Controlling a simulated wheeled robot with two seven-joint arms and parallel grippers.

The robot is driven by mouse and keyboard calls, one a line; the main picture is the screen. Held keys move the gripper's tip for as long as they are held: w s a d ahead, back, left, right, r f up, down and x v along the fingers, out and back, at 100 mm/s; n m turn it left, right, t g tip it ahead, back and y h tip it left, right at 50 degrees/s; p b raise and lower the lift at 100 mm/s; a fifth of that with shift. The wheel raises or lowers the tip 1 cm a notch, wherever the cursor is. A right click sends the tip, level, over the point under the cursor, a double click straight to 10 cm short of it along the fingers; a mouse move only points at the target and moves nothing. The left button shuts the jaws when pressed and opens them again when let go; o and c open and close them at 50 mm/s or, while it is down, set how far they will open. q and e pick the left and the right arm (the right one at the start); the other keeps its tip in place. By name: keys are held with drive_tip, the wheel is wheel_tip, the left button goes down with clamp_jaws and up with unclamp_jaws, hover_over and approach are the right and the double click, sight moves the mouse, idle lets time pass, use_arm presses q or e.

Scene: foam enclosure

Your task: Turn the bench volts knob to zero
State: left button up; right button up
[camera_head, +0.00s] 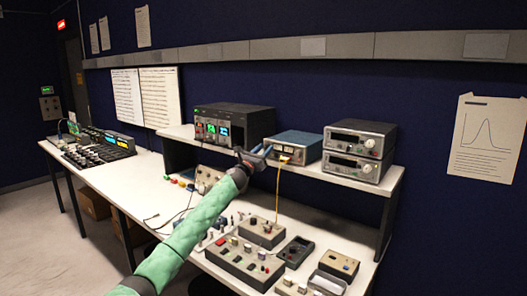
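My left gripper (262,151) is at the end of a green-sleeved arm that rises from the bottom left. It is in front of the shelf edge, overlapping the left side of a blue instrument box (298,143) with a lit front. Its fingertips are small here, so I cannot tell whether they are apart or touch anything. A black instrument (235,121) with green and blue displays stands left of the blue box. The bench volts knob cannot be singled out at this size; no label is readable. My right gripper is not in view.
Two stacked grey instruments (359,138) stand on the shelf's right end. The white bench (150,192) below holds several small knob boxes, including a beige one (245,262). A yellow cable (278,190) hangs from the blue box. Mixer-like black gear (97,147) stands far left.

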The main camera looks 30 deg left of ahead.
use_arm(q)
clamp_jaws()
